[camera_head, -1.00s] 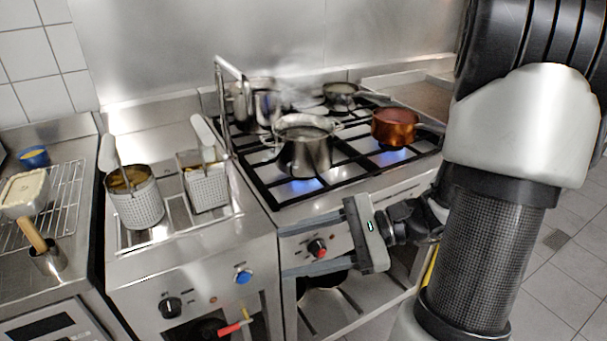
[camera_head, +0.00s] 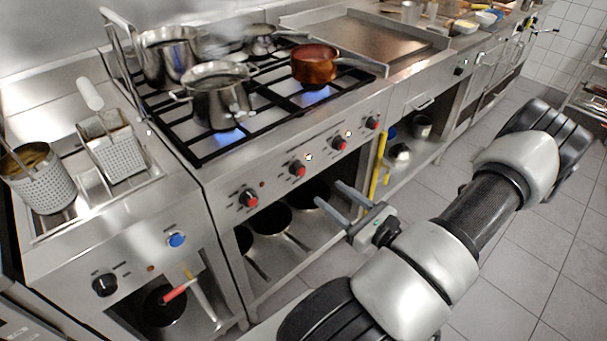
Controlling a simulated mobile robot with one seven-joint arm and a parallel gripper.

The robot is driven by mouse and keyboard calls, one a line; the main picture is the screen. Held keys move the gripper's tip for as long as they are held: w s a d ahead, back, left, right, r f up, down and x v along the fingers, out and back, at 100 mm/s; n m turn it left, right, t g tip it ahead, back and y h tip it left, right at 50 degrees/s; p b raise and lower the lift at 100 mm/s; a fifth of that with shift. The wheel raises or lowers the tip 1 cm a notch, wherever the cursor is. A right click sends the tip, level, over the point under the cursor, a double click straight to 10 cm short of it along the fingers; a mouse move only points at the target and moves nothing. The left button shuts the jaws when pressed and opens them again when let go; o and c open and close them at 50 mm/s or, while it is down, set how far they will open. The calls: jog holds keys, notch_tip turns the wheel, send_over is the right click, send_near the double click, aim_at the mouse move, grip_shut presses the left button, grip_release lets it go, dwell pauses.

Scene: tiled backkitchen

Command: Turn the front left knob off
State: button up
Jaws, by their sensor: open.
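The gas stove's front panel (camera_head: 325,152) carries a row of several red-faced knobs. The leftmost knob (camera_head: 249,198) sits below the front left burner, where a blue flame (camera_head: 225,137) burns under a steel pot (camera_head: 217,97). The second knob (camera_head: 297,169) and third knob (camera_head: 339,143) are to its right. My gripper (camera_head: 329,192) is open and empty. It is in front of the stove, lower in the picture than the second and third knobs, its fingers pointing left towards the panel. It appears apart from every knob, and all knobs are unobstructed.
A copper pan (camera_head: 315,65) stands over another blue flame at the right. A fryer with wire baskets (camera_head: 115,155) adjoins the stove on the left. Pans lie on the open shelf (camera_head: 285,250) below. The tiled floor (camera_head: 510,225) at right is clear.

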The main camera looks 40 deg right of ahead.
aim_at(303, 173)
jog(key=w, duration=0.8)
jog(key=w+a+b, duration=0.1)
jog(key=w, duration=0.3)
jog(key=shift+c, duration=0.2)
jog(key=c, duration=1)
